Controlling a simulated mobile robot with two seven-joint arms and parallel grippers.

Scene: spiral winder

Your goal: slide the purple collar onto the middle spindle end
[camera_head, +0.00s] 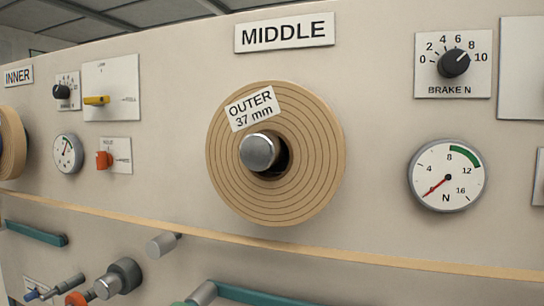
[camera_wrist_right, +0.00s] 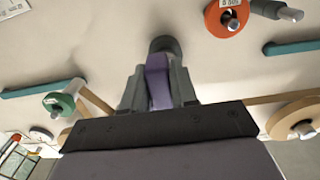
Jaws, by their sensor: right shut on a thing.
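The middle spindle end (camera_head: 259,152) is a bare silver cylinder in the head view, below the MIDDLE sign. It sticks out of a tan roll (camera_head: 318,150) tagged "OUTER 37 mm". The purple collar (camera_wrist_right: 157,82) shows in the right wrist view, partly hidden by the fingers. My right gripper (camera_wrist_right: 158,88) is shut on it. A dark grey round part (camera_wrist_right: 165,45) lies just beyond the collar; I cannot tell whether they touch. Neither gripper shows in the head view, and my left gripper is in no view.
A gauge (camera_head: 447,175) and a brake knob (camera_head: 453,63) are right of the roll. A tan ledge (camera_head: 200,236) runs below it, with a grey stub (camera_head: 162,245) and a teal bar (camera_head: 265,295) lower down. The wrist view shows an orange disc (camera_wrist_right: 226,20) and a green roll (camera_wrist_right: 58,102).

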